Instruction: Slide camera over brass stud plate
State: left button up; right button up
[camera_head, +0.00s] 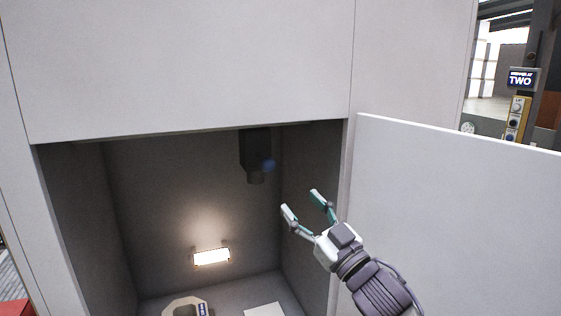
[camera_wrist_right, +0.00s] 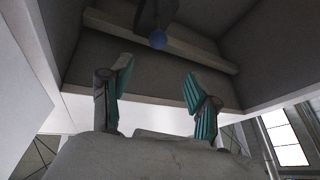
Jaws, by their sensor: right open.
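The camera (camera_head: 254,150) is a dark box with a short barrel pointing down and a blue knob (camera_head: 268,164) on its right side. It hangs high inside an open grey cabinet. In the right wrist view the camera (camera_wrist_right: 152,14) is at the top, beyond my fingertips, with the blue knob (camera_wrist_right: 158,40) facing me. My right gripper (camera_head: 302,200) is open and empty at the cabinet opening, below and right of the camera, apart from it. Its teal-padded fingers (camera_wrist_right: 158,72) are spread in the wrist view. The brass stud plate cannot be made out. My left gripper is not in view.
A lit lamp (camera_head: 211,257) is on the cabinet's back wall. A pale octagonal object (camera_head: 186,306) and a white plate (camera_head: 265,310) lie on its floor. The open door (camera_head: 460,220) stands to the right of my arm. A rail (camera_wrist_right: 190,50) runs behind the camera.

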aim_at(272, 169)
jog(key=x, duration=1.4)
jog(key=shift+w+d+f+p, duration=0.15)
jog(key=shift+w+d+p, duration=0.15)
jog(key=shift+w, duration=0.1)
jog(key=shift+a, duration=0.1)
jog(key=shift+s, duration=0.1)
grip_shut()
